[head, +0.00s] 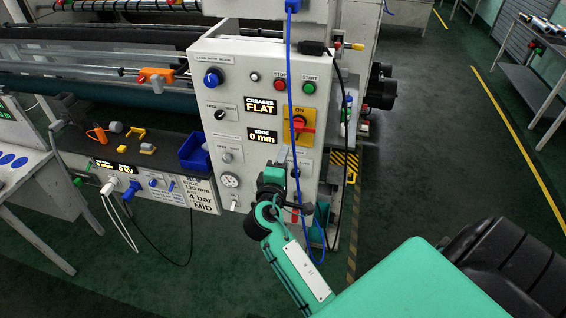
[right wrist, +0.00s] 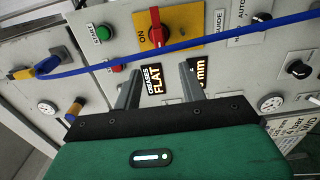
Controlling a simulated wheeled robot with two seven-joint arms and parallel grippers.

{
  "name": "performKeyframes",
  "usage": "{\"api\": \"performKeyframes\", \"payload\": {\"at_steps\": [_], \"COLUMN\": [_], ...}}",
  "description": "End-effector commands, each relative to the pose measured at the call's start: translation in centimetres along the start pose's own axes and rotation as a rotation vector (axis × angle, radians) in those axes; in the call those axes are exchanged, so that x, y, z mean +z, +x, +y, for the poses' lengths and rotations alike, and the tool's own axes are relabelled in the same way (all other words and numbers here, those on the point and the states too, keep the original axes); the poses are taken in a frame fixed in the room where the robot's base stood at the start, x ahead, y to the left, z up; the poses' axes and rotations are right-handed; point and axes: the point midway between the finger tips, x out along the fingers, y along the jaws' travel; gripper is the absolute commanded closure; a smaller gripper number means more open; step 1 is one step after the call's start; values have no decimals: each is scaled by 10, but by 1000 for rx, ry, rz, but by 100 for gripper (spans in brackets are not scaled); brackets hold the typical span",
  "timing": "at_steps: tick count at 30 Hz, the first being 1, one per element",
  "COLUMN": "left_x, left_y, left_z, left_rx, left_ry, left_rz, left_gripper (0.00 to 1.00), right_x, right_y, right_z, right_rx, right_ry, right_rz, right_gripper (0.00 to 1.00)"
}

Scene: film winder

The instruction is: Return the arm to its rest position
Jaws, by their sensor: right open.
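My right arm (head: 295,265) is green and reaches up from the lower right in the head view. It is bent at a joint in front of the lower part of the grey control panel (head: 225,60). My right gripper (head: 275,178) is in front of that panel, below the red rotary switch (head: 303,127); its fingertips are hard to make out there. In the right wrist view my right gripper (right wrist: 160,85) has two grey fingers spread apart with nothing between them. The fingers point at the panel, near the "CREASES FLAT" display (right wrist: 153,80). My left gripper is not in view.
A blue cable (head: 289,90) hangs down the panel front near my right arm and crosses the right wrist view. A black cable (head: 341,100) hangs at the panel's right side. A shelf with a blue bin (head: 194,153) is left. Open floor (head: 440,150) lies right.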

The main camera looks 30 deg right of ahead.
Motion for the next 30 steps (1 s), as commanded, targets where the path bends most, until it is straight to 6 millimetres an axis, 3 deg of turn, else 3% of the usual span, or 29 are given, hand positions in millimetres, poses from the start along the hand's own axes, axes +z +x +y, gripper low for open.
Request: {"api": "performKeyframes", "payload": {"at_steps": [15, 19, 23, 30], "left_x": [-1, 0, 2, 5], "left_y": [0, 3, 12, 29], "left_z": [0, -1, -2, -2], "left_rx": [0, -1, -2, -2], "left_ry": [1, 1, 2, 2], "left_rz": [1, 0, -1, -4], "left_gripper": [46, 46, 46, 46], "right_x": [0, -6, -25, -46], "right_y": [0, 0, -3, -37], "right_z": [0, -21, -88, -268], "right_rx": [-1, -31, -134, -444], "right_ry": [0, -4, -11, 17], "right_rz": [0, 25, 102, 254], "right_gripper": [58, 58, 58, 58]}}
